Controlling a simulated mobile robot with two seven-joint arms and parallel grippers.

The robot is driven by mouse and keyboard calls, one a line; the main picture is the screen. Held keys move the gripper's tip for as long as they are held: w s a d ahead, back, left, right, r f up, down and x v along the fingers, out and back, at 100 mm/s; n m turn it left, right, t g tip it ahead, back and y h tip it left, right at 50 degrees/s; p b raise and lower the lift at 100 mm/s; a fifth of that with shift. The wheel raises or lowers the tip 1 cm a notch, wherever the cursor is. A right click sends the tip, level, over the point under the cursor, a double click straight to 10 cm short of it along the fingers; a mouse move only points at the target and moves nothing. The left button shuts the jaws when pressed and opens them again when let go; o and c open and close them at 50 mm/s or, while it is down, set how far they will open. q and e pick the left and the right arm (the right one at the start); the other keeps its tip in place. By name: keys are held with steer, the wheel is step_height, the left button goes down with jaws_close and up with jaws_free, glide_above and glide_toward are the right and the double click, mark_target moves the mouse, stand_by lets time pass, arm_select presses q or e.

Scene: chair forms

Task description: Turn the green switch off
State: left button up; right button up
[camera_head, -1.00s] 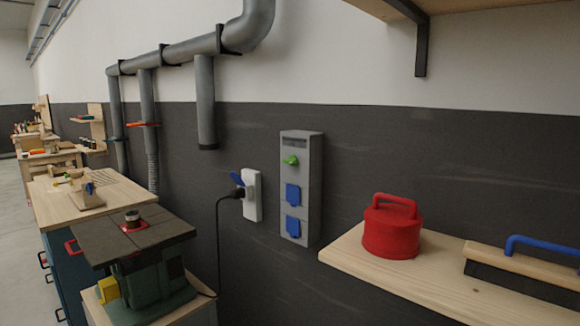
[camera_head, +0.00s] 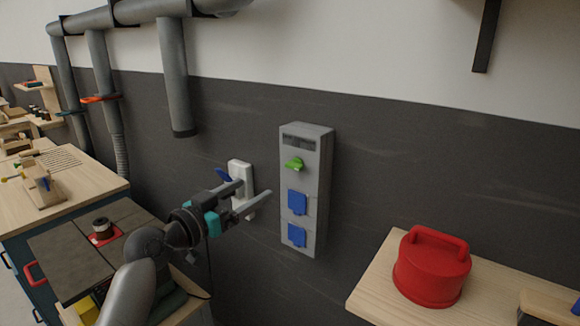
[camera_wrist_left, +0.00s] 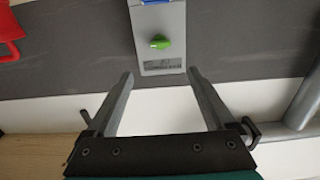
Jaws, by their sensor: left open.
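The green switch (camera_head: 294,164) is a small knob on the upper front of a grey wall box (camera_head: 318,190). In the left wrist view the green switch (camera_wrist_left: 160,41) shows beyond and between the two fingers, with the grey box (camera_wrist_left: 162,18) around it. My left gripper (camera_head: 256,192) is open and empty, to the left of the box and lower than the switch. It is apart from the switch. In the left wrist view my left gripper (camera_wrist_left: 162,76) shows its fingers spread wide. My right gripper is not in view.
Two blue socket covers (camera_head: 297,202) sit below the switch. A white outlet (camera_head: 241,175) is partly hidden behind my left gripper. A red lidded container (camera_head: 432,270) stands on a wooden shelf (camera_head: 375,287) at the right. A machine (camera_head: 75,255) stands at lower left.

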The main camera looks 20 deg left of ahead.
mark_target(291, 166)
arm_select(q)
steer(key=p+x, duration=0.1)
steer(key=x, duration=1.4)
steer(key=shift+w+f, duration=0.1)
steer(key=c, duration=1.4)
